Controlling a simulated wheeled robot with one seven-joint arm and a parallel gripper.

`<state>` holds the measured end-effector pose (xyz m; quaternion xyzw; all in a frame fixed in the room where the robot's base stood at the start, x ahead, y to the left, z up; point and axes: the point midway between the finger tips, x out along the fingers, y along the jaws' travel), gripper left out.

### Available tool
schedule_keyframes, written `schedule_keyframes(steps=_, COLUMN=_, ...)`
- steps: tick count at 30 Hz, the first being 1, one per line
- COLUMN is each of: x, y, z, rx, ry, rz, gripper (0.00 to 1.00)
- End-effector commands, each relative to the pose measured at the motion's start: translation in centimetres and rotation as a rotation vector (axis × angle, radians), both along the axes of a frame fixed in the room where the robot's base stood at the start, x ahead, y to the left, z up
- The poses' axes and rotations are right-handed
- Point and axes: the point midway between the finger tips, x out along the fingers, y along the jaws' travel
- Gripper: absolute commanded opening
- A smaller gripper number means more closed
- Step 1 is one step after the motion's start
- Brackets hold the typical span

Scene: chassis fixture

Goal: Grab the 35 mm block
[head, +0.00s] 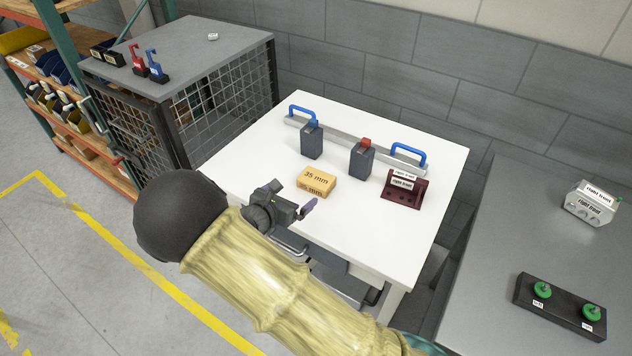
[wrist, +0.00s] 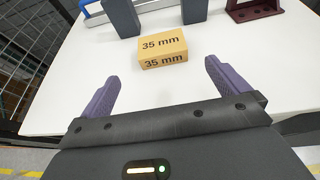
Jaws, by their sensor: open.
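The 35 mm block (head: 316,182) is a tan-orange box with "35 mm" printed on its top and front. It lies on the white table (head: 370,238), near its front left part. In the wrist view the block (wrist: 163,49) is ahead of my gripper (wrist: 157,82), centred between the fingers and beyond their tips. My gripper (head: 290,199) also shows in the head view at the table's front edge, beside the block and apart from it. Its two purple fingers are wide open with nothing between them.
Two dark blocks (head: 312,141) (head: 361,159) stand behind the 35 mm block, by a grey rail with blue handles (head: 408,155). A dark red "right front" holder (head: 406,188) stands to the right. A wire cage (head: 205,100) is at the left, a grey bench (head: 540,235) at the right.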

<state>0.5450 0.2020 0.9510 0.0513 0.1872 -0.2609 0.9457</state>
Motion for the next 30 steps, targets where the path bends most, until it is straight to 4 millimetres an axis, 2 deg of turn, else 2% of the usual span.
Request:
schedule_keyframes(steps=18, x=8.3, y=-5.1, z=-3.9, rx=-0.001, ry=0.0, rz=-0.004, gripper=1.0)
schedule_keyframes(steps=22, x=9.0, y=-5.5, z=-4.4, rx=0.001, ry=0.002, rz=-0.002, gripper=1.0)
schedule_keyframes(steps=30, x=9.0, y=-5.5, z=-4.4, rx=0.001, ry=0.001, rz=-0.001, gripper=1.0)
